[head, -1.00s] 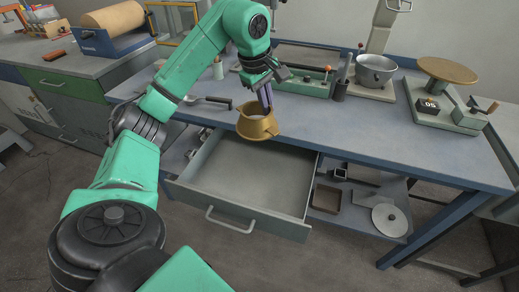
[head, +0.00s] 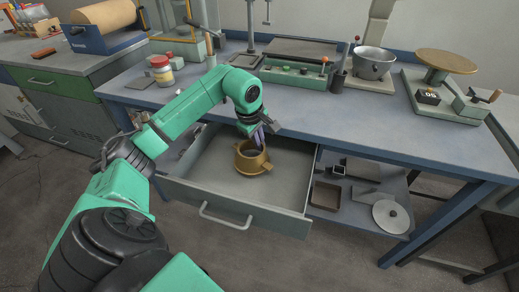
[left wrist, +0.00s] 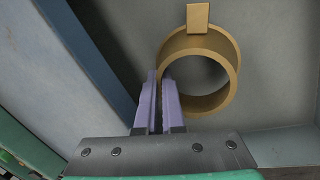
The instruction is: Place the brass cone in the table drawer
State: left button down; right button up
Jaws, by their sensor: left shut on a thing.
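The brass cone (head: 251,160) is a hollow, open-topped gold-brown piece with a small block on its side. In the head view it appears inside the open table drawer (head: 205,207), toward the back right; whether it touches the floor I cannot tell. My left gripper (head: 259,142) reaches down from above and is shut on the cone's rim. In the left wrist view the purple fingers (left wrist: 160,100) pinch the near left wall of the cone (left wrist: 228,85), and its round opening shows. My right gripper is not in view.
The blue-edged bench top (head: 345,118) lies above the drawer. A jar (head: 162,70), a green tray (head: 295,72), a metal pot (head: 373,62) and a scale (head: 445,95) stand on it. A lower shelf right of the drawer holds a square frame (head: 326,195) and a disc (head: 391,216).

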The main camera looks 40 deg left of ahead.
pick_arm(q)
jog(key=shift+f, duration=1.2)
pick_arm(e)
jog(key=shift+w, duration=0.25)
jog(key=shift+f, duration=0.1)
pick_arm(q)
jog(key=c, duration=1)
grip_release()
jog(key=shift+f, duration=0.1)
jog(key=shift+c, duration=0.2)
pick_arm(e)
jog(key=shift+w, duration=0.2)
pick_arm(q)
jog(key=p+v, duration=0.1)
jog(key=v, duration=1.1)
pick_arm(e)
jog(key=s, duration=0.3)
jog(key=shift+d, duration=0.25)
